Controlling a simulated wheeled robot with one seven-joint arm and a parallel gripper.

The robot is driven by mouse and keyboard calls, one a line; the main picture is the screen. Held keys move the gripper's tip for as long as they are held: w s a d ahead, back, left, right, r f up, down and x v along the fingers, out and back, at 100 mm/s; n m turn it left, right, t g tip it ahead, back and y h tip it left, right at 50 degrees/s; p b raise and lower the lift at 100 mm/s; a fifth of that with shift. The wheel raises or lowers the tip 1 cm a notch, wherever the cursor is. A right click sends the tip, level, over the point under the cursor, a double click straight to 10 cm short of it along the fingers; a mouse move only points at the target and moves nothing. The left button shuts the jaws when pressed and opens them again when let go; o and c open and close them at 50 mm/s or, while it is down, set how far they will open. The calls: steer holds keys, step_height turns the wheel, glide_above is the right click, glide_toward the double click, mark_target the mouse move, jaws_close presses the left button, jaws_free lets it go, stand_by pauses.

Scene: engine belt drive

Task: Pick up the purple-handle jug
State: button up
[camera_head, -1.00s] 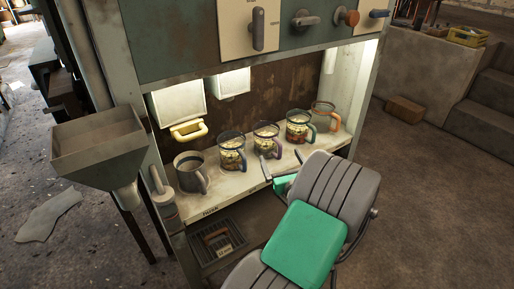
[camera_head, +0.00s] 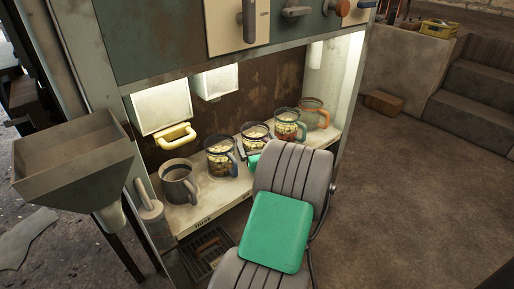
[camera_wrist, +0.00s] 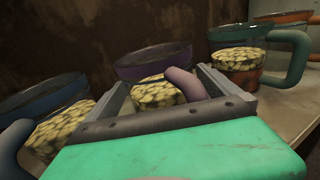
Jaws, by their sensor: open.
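The purple-handle jug is in the middle of the wrist view, with a dark purple rim (camera_wrist: 155,62), pale chunky contents and a mauve handle (camera_wrist: 185,83) facing me. In the head view this jug (camera_head: 257,131) stands on the shelf, its lower part hidden behind my arm. My gripper (camera_wrist: 163,80) is open, with one finger on each side of the handle in the wrist view. Whether either finger touches the handle I cannot tell. In the head view the gripper is mostly hidden by my arm.
A blue-handled jug (camera_head: 220,157) stands close on the left and a teal-handled jug (camera_wrist: 245,55) close on the right. An orange jug (camera_head: 315,113) and a grey mug (camera_head: 179,181) stand at the row's ends. The shelf (camera_head: 207,212) lies under a lit cabinet.

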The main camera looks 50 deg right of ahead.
mark_target(252, 126)
steer(key=c, duration=2)
step_height(252, 126, up, 3)
steer(key=p, duration=0.2)
steer(key=shift+p, duration=0.3)
steer(key=s+a+r+p, duration=0.2)
steer(key=s+r, duration=0.1)
steer(key=s, duration=0.1)
steer(key=s+a+r+p, duration=0.2)
steer(key=s+r, duration=0.1)
steer(key=s, duration=0.1)
steer(key=s+a+r+p, duration=0.2)
steer(key=s+r, duration=0.2)
steer(key=shift+s+a, duration=0.1)
steer(key=shift+s, duration=0.2)
